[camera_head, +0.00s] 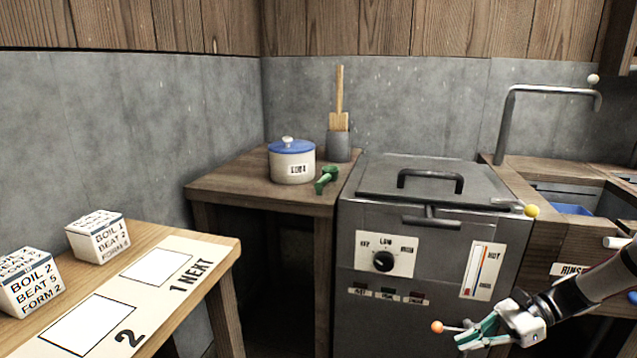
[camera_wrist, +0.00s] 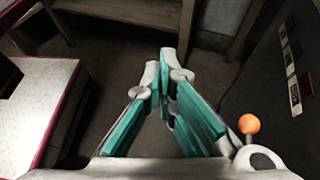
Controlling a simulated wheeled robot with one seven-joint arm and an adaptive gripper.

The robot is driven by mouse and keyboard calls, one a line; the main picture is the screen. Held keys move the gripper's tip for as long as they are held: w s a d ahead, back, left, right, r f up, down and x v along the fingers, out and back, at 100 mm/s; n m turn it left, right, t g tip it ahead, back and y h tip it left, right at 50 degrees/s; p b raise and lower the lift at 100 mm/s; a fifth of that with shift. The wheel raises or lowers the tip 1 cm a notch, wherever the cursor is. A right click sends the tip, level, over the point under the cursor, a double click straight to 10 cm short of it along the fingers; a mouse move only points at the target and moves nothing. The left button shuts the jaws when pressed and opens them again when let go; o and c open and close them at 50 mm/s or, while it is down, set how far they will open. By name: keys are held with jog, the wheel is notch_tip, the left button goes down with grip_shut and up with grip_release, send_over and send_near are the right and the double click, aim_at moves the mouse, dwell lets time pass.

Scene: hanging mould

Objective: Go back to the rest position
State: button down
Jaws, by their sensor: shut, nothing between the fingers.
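My gripper (camera_head: 476,335) is at the lower right in the head view, in front of the grey metal machine (camera_head: 430,270). Its teal fingers show in the wrist view (camera_wrist: 167,60), where the tips meet and hold nothing. An orange ball on a short stem (camera_wrist: 249,124) sits beside the fingers. The gripper hangs in free air, apart from the machine and the tables. The floor (camera_wrist: 120,85) shows beyond the fingers.
A side table (camera_head: 240,187) bears a blue-lidded pot (camera_head: 292,165), a green scoop (camera_head: 327,180) and a grey holder (camera_head: 338,147). Lettered blocks (camera_head: 98,237) stand on the left table (camera_head: 215,245). A sink counter (camera_head: 530,175) with a tap (camera_head: 507,120) is at right.

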jog(key=s+a+r+n+g+h, duration=0.1)
jog(key=s+a+r+n+h, duration=0.35)
jog(key=s+r, duration=0.35)
jog(key=s+a+r+n+g+h, duration=0.2)
jog(key=s+a+r+n+h, duration=0.3)
jog(key=r, duration=0.5)
jog(key=s+a+r+n+t+h, duration=0.15)
jog(key=s+n, duration=0.25)
jog(key=s, duration=0.5)
jog(key=s+a+r+n+t+h, duration=0.1)
jog(key=s+n+t+h, duration=0.15)
jog(key=s, duration=0.75)
notch_tip(320, 180, up, 33)
jog(key=n+t+p, duration=0.1)
jog(key=t+p, duration=0.3)
jog(key=p, duration=2.7)
jog(key=shift+w+d+r, duration=0.15)
jog(key=shift+w+d, duration=0.1)
jog(key=shift+d, duration=0.2)
jog(key=shift+w, duration=0.15)
